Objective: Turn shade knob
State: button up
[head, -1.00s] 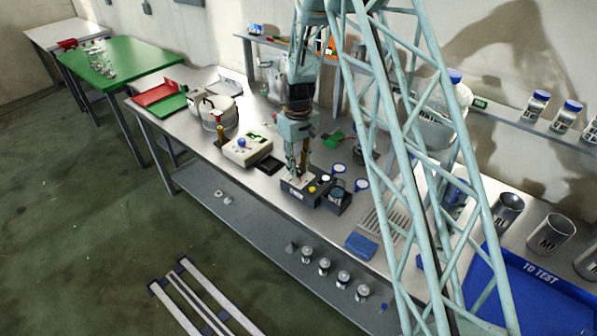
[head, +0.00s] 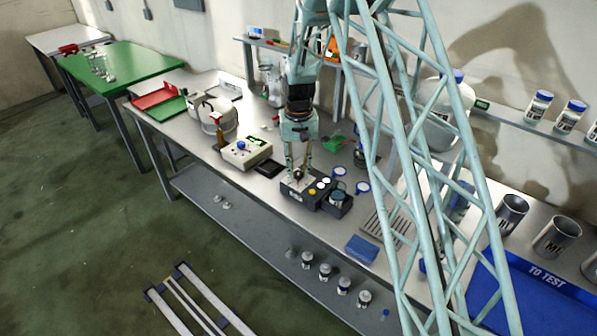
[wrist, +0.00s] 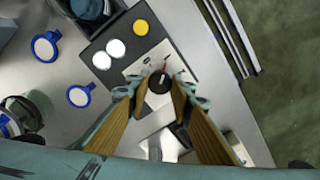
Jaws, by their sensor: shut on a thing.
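The shade knob (wrist: 159,82) is a small dark round knob on the pale plate of a dark box in the wrist view. The dark box (head: 328,202) stands near the front edge of the bench in the head view. My gripper (wrist: 159,88) points down at the knob. Its two tan fingers are on either side of the knob, with the tips shut on it. In the head view my gripper (head: 298,175) is at the left end of the box, and the knob is hard to make out there.
A yellow button (wrist: 140,27) and two white discs (wrist: 108,55) are on the box. A beige device (head: 246,151) stands to the left. Blue-rimmed round items (wrist: 79,95) lie close by. A blue sponge (head: 361,249) lies to the right. The bench's front edge is close.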

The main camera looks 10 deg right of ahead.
aim_at(299, 172)
jog(key=o, duration=0.9)
jog(key=shift+c, duration=0.2)
jog(key=shift+r, duration=0.2)
notch_tip(299, 172, up, 12)
jog(key=shift+f, duration=0.2)
jog(key=shift+r, duration=0.1)
dwell(0.5)
